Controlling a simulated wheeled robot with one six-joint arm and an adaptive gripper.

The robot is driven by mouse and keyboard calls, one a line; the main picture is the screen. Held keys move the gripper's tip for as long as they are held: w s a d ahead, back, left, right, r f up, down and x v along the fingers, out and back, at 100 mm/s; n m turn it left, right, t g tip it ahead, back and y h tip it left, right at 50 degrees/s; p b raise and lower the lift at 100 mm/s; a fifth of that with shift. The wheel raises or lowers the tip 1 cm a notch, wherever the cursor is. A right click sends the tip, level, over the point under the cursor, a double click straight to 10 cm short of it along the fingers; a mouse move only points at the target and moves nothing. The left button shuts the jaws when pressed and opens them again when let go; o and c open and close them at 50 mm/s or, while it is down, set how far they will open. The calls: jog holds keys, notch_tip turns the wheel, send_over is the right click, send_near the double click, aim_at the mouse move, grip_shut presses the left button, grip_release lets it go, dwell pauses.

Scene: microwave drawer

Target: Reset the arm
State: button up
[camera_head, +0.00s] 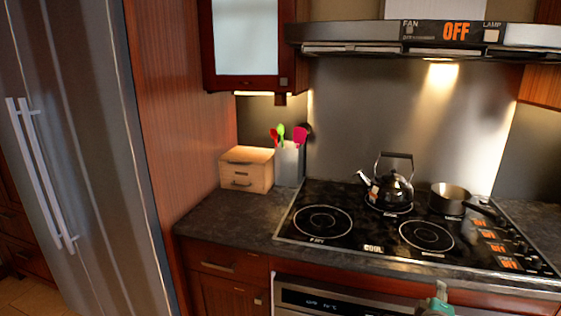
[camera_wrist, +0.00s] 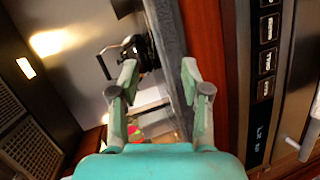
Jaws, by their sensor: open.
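My gripper (camera_head: 438,298) shows only partly at the bottom edge of the head view, in front of the counter and oven. In the wrist view my gripper (camera_wrist: 159,78) has its two green fingers spread apart, with nothing between them but the counter edge behind. The wrist picture is turned sideways. The rest of my arm is out of the head view.
A black cooktop (camera_head: 372,232) holds a kettle (camera_head: 391,188) and a pan (camera_head: 450,198). A wooden drawer box (camera_head: 247,170) and a utensil holder (camera_head: 289,165) stand at the counter's left. The oven (camera_head: 330,303) is below; a fridge (camera_head: 90,150) stands left.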

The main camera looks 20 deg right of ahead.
jog(key=s+a+f+m+t+y, duration=0.1)
jog(key=s+a+f+y, duration=0.1)
jog(key=s+a+f, duration=0.45)
jog(key=s+a+f+t+y, duration=0.1)
jog(key=s+a+f+y, duration=0.2)
jog(key=a, duration=0.6)
jog(key=s+a+f+m+t+y, duration=0.1)
jog(key=s+a+f+t, duration=0.1)
jog(key=s+a+f, duration=0.35)
jog(key=s+a+r+m+y, duration=0.2)
jog(key=s+a+r, duration=0.2)
jog(key=s+a, duration=0.3)
jog(key=s+a+r+m+y, duration=0.2)
jog(key=s+a, duration=0.4)
jog(key=s, duration=1.1)
notch_tip(320, 180, up, 2)
jog(key=shift+a+r+m+t+y, duration=0.1)
jog(key=shift+a+m+t+y, duration=0.25)
jog(key=shift+y, duration=0.15)
jog(key=shift+s, duration=0.1)
jog(key=shift+c, duration=0.5)
jog(key=shift+d, duration=0.15)
